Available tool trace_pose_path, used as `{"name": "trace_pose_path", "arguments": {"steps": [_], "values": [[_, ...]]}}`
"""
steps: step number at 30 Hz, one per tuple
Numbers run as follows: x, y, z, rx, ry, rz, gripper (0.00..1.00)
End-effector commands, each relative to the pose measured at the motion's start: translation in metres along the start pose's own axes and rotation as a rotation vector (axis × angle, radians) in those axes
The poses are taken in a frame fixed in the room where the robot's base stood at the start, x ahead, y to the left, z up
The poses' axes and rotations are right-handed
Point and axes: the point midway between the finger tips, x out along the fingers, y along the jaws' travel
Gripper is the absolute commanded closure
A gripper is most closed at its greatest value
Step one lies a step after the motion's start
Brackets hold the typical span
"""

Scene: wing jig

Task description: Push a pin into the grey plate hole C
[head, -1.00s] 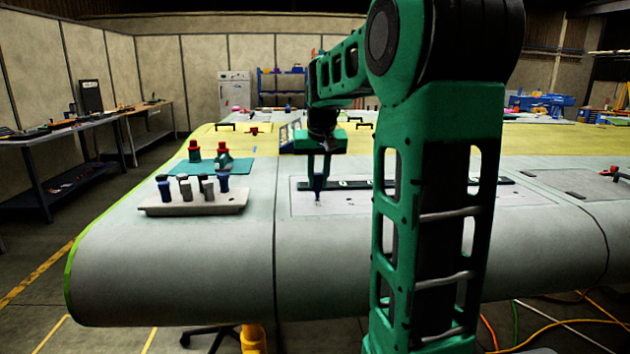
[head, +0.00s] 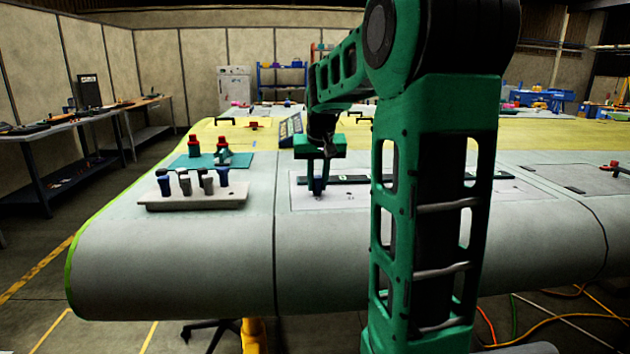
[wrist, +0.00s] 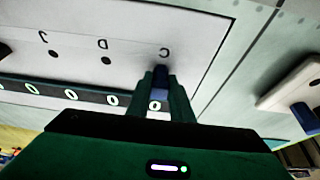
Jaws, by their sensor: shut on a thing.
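The grey plate (head: 362,203) lies flush in the wing's upper skin, and it fills the upper left of the wrist view (wrist: 130,25). My gripper (head: 317,186) is over the plate's left end, pointing down. In the wrist view its fingers (wrist: 163,98) are shut on a blue pin (wrist: 160,76) with a dark end. The pin is at the letter C, and hole C itself is hidden behind it. I cannot tell how deep the pin sits. Hole D (wrist: 107,61) and another hole (wrist: 53,54) beside it are open and empty.
A dark strip with pale rings (wrist: 65,93) runs beside the holes. A pale pin rack (head: 195,203) with several blue, dark and grey pins stands to the left. Behind it is a teal mat (head: 208,160) with red-topped items (head: 194,145).

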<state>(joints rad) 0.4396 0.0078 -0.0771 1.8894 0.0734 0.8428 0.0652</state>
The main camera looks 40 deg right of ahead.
Motion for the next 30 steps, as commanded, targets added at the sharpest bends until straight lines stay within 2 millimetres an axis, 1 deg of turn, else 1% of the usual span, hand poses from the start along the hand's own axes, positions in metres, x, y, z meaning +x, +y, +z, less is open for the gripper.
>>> {"name": "trace_pose_path", "arguments": {"steps": [8,9,10,11,19,22,26,30], "values": [[0.001,0.000,0.001,0.000,0.000,0.000,1.00],[0.001,0.000,0.001,0.000,0.000,0.000,0.71],[0.001,0.000,0.001,0.000,0.000,0.000,0.63],[0.001,0.000,0.001,0.000,0.000,0.000,0.58],[0.001,0.000,0.001,-0.001,-0.001,0.000,0.58],[-0.003,0.000,0.001,-0.001,0.000,0.000,0.58],[-0.019,-0.001,0.000,-0.001,0.002,-0.001,0.58],[-0.045,-0.001,0.000,-0.002,0.003,-0.001,0.58]]}}
